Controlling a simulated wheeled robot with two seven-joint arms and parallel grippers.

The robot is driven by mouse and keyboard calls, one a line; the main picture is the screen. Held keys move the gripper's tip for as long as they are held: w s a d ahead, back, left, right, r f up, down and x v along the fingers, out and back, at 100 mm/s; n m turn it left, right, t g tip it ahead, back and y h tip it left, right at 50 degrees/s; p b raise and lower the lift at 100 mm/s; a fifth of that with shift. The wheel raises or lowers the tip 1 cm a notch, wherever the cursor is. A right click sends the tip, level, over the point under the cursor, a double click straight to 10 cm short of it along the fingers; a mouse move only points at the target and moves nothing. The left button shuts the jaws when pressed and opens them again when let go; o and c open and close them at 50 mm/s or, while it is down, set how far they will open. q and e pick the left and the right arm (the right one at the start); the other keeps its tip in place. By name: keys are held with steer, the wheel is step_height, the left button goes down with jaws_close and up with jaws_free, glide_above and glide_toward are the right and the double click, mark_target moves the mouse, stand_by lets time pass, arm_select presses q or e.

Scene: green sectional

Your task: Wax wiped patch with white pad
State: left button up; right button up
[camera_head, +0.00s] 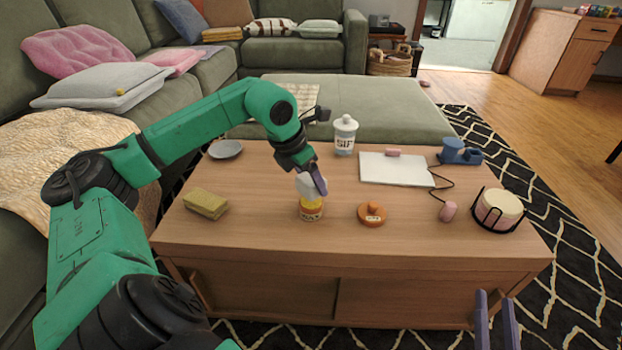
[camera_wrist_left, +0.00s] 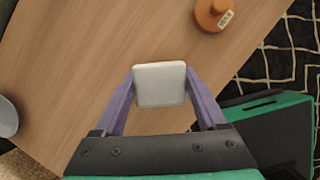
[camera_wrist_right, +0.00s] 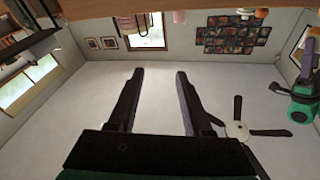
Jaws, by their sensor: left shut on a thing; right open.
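My left gripper (camera_head: 313,184) is shut on the white pad (camera_wrist_left: 160,84), a small square block between its fingers. In the head view the white pad (camera_head: 309,186) shows directly above a small yellow jar (camera_head: 311,210) with a label; I cannot tell whether they touch. The jar is hidden in the left wrist view. My right gripper (camera_head: 495,318) is open and empty in front of the table. I cannot make out a wiped patch.
The wooden table (camera_head: 270,235) also holds a yellow sponge (camera_head: 206,203), a grey dish (camera_head: 225,149), a white canister (camera_head: 345,135), a white board (camera_head: 397,169), a blue holder (camera_head: 459,152), a pink piece (camera_head: 448,211) on a cord and a round tub in a black rack (camera_head: 498,208). The front centre is clear.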

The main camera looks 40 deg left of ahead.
arm_select(q)
steer(key=shift+r+p, duration=2.05)
steer(key=shift+r, duration=0.05)
steer(key=shift+f, duration=0.1)
arm_select(e)
steer(key=s+f+g, duration=0.3)
steer(key=s+f, duration=0.2)
steer(key=f, duration=0.3)
steer(key=s+a+f+g+h, duration=0.1)
steer(key=s+f+g, duration=0.3)
steer(key=s+f, duration=0.2)
steer(key=shift+s+f, duration=0.25)
steer(key=shift+f, duration=0.6)
steer(key=shift+a, duration=0.1)
